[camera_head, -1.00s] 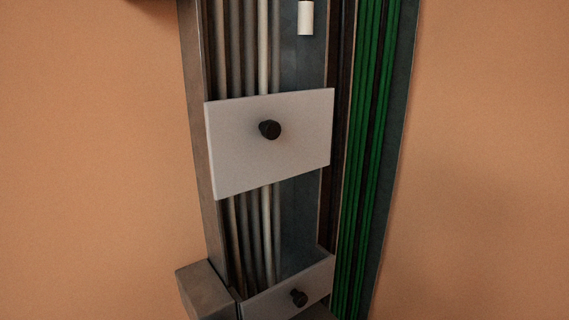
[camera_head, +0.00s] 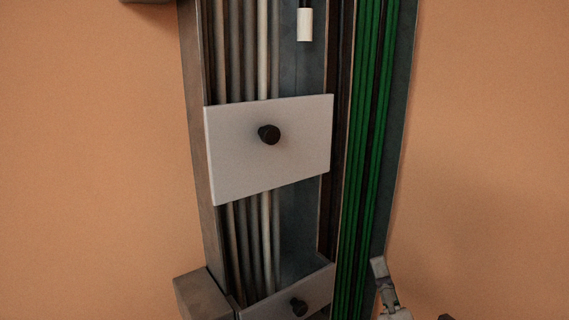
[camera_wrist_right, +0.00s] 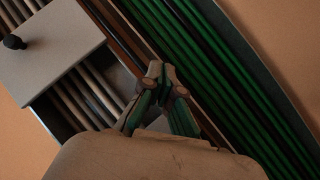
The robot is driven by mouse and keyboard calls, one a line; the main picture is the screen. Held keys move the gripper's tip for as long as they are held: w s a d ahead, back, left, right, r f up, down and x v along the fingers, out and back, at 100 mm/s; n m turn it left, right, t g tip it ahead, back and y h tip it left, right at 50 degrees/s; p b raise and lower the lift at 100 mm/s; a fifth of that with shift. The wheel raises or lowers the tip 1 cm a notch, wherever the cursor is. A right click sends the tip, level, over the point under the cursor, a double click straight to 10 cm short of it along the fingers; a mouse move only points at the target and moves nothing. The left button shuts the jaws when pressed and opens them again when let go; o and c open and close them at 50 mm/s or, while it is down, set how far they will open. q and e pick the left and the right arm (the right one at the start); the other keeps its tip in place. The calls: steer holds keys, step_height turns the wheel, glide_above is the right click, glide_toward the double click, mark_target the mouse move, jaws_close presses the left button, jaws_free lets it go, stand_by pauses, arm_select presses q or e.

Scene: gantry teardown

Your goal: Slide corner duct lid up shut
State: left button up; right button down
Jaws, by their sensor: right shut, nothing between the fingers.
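The duct lid, a light grey plate (camera_head: 235,160) with a black knob (camera_head: 269,134), sits partway along the corner duct (camera_head: 203,215) in the head view. Cables show in the open duct above and below it. A second grey plate (camera_head: 315,289) with its own black knob (camera_head: 299,307) is at the bottom. My right gripper (camera_head: 378,268) enters at the lower right, apart from both plates. In the right wrist view my right gripper (camera_wrist_right: 161,70) is shut and empty, with the lid plate (camera_wrist_right: 50,45) at upper left. My left gripper is not in view.
Green cables (camera_head: 365,150) run down the channel right of the duct. A white cylinder (camera_head: 305,24) hangs at the top of the duct. A grey block (camera_head: 202,293) juts out at lower left. The orange wall (camera_head: 90,160) is bare on both sides.

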mark_target(285, 163)
steer(key=s+a+r+n+g+y, duration=0.25)
steer(key=a+r+n+y, duration=0.25)
steer(key=n+y, duration=0.6)
steer(key=s+a+r+n+g+y, duration=0.25)
steer(key=a+r+n+y, duration=0.35)
steer(key=n, duration=0.8)
steer(key=shift+g+y, duration=0.3)
steer(key=shift+y, duration=0.2)
steer(key=shift+s+d+r+p+x, duration=0.15)
steer(key=shift+r+p+x, duration=0.05)
steer(key=shift+p+x, duration=1.6)
steer(key=shift+s+d+r+p+x, duration=0.1)
steer(key=shift+s+r+p+x, duration=0.1)
steer(key=shift+p+x, duration=1.55)
steer(key=shift+s+d+r+p+x, duration=0.15)
steer(key=shift+p+x, duration=0.9)
steer(key=shift+x, duration=1.45)
steer(key=shift+w, duration=0.1)
